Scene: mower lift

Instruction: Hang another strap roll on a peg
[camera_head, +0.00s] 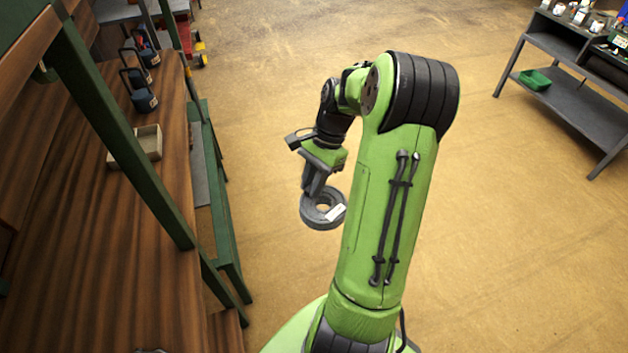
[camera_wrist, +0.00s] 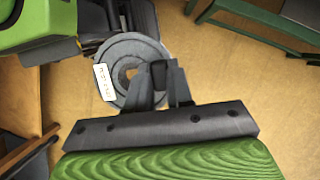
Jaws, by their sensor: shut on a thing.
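My gripper (camera_head: 317,188) is shut on a grey strap roll (camera_head: 311,217), a flat ring with a white label. It holds the roll in the air over the bare floor, right of the wooden bench. In the wrist view the fingers (camera_wrist: 167,80) grip the roll (camera_wrist: 128,50) at its rim, beside the centre hole, and the label faces the camera. Part of the rim is hidden behind the fingers. No peg can be made out clearly in either view.
A wooden bench (camera_head: 110,260) with green posts (camera_head: 120,130) stands at left, bearing an open box (camera_head: 148,143) and several dark blue handled items (camera_head: 143,92). A grey shelf table (camera_head: 575,105) with a green bin (camera_head: 535,80) stands at upper right. The floor between is clear.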

